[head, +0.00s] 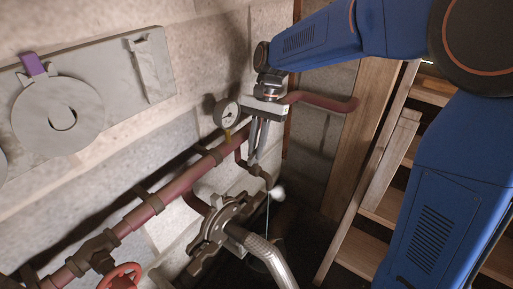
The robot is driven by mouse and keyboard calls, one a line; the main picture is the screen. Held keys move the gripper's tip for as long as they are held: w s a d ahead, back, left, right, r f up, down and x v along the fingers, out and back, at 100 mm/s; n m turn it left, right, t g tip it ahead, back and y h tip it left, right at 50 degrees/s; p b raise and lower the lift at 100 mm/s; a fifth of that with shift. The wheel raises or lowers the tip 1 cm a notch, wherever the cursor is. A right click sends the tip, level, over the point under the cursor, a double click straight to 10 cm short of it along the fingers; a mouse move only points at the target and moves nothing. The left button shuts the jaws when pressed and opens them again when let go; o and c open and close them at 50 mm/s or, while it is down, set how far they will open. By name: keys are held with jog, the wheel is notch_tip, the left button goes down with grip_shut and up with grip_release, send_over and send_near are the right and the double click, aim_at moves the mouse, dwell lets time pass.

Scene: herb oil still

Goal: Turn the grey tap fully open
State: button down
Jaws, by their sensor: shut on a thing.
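My gripper (256,154) points down in front of the stone wall, just right of the pressure gauge. Its two long grey fingers are close together and shut on a small part at the thin dark red pipe (240,158). I take this part to be the grey tap's handle. It is mostly hidden by the fingers and too small to make out, so its angle cannot be told.
A round gauge (226,113), a thick red pipe (150,207) and a red handwheel (121,276) line the wall. A silver bent pipe (265,256) leaves a bolted flange below. A white knob (277,193) hangs by a cord. Wooden steps (352,255) stand right.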

jog(key=shift+n, duration=0.7)
jog(key=c, duration=1.8)
grip_release()
jog(key=shift+w+r, duration=0.1)
jog(key=v, duration=1.7)
jog(key=shift+w+a+r, duration=0.15)
jog(key=shift+a, duration=0.2)
